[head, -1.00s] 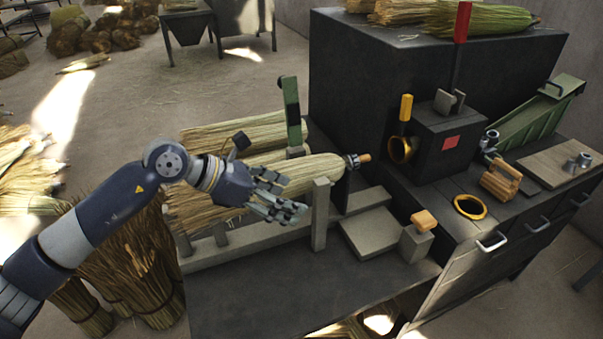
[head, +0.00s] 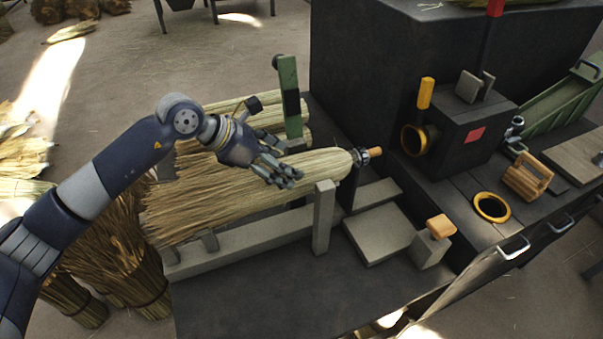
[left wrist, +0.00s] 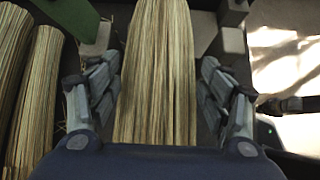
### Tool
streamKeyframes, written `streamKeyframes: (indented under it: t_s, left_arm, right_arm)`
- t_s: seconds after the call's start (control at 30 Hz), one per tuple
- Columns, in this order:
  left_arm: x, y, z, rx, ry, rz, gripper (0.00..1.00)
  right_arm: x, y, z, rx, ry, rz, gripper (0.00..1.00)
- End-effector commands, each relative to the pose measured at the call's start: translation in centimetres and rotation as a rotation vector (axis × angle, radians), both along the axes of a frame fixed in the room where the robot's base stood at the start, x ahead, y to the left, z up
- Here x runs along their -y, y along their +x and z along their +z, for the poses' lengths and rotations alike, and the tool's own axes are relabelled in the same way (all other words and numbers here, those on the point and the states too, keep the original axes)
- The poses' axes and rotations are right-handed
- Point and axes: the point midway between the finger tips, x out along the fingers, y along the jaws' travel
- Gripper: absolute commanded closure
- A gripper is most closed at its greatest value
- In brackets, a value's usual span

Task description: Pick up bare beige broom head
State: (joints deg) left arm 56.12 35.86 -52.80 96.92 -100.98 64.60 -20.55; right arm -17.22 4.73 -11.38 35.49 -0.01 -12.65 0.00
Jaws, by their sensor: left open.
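The bare beige broom head (head: 235,195) lies on the grey rail stand at the front of the bench, its bristles spread to the left. Its narrow end points right, with a dark collar and a short wooden stub. My left gripper (head: 287,178) is over the broom head near its narrower half. In the left wrist view the broom head (left wrist: 158,75) runs between the spread fingers of the left gripper (left wrist: 160,100), which are open on both sides of it. Whether the fingers touch it I cannot tell. My right gripper is not in view.
A green upright post (head: 289,98) stands behind the broom head, beside more bristle bundles (head: 262,120). A grey post (head: 323,217) stands in front. A dark machine block (head: 455,140) with a brass ring is to the right. Tied bundles (head: 125,270) stand on the floor at left.

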Motion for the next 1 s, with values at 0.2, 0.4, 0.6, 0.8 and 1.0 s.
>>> streamKeyframes:
  t_s: [0.2,0.4,0.6,0.8,1.0]
  left_arm:
    - [1.2,0.5,-1.4,0.000,0.000,0.000,0.29]
    - [3.2,1.3,-3.7,-0.001,-0.001,0.000,0.29]
    - [4.3,1.8,-4.7,-0.001,0.000,0.001,0.29]
    - [4.3,1.8,-4.6,-0.001,0.000,0.001,0.29]
    - [4.3,1.8,-4.6,-0.001,0.000,0.001,0.69]
  right_arm:
    - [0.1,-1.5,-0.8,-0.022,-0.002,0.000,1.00]
    - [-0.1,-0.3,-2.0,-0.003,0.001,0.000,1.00]
    - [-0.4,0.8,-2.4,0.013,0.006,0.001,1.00]
    - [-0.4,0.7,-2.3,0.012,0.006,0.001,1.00]
    - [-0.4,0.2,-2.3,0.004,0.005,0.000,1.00]
